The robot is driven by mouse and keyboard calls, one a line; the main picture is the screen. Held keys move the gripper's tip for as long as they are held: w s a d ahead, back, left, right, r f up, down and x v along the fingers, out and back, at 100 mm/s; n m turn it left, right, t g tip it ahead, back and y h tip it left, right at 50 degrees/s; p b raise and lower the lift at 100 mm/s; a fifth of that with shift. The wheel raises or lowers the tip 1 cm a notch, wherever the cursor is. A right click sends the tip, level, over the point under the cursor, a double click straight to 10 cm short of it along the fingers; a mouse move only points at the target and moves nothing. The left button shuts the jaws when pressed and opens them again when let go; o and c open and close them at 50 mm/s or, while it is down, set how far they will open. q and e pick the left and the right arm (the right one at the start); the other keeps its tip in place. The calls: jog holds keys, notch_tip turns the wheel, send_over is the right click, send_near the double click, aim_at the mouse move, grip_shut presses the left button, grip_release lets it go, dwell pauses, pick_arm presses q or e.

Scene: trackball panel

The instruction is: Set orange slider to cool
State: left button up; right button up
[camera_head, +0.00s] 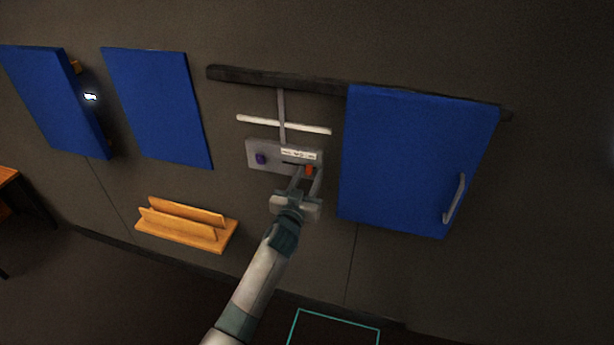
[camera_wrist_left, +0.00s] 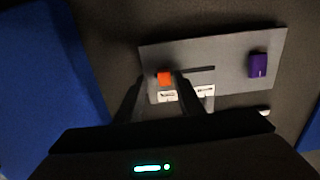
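A grey panel (camera_head: 256,152) is fixed on the dark wall, with an orange slider (camera_head: 310,170) near its right end and a purple knob (camera_head: 261,159) at its left. In the left wrist view the orange slider (camera_wrist_left: 164,78) sits at the left end of a dark slot, with white labels (camera_wrist_left: 168,96) beside it and the purple knob (camera_wrist_left: 258,65) at the right. My left gripper (camera_head: 306,175) is at the panel; its fingers (camera_wrist_left: 157,88) are apart, with the slider between their tips. Contact cannot be told. The label words are too small to read. My right gripper is not in view.
A blue sliding door (camera_head: 410,160) with a grey handle (camera_head: 455,198) hangs from a dark rail (camera_head: 270,78) just right of the panel. Blue panels (camera_head: 160,105) are on the left wall. A wooden rack (camera_head: 185,226) is lower left.

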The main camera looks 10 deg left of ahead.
pick_arm(q)
jog(key=shift+a, duration=0.15)
jog(key=shift+s, duration=0.45)
jog(key=s+b, duration=0.3)
jog(key=s, duration=1.3)
jog(key=shift+s+a+b, duration=0.2)
jog(key=shift+s+b, duration=0.1)
jog(key=shift+b, duration=0.05)
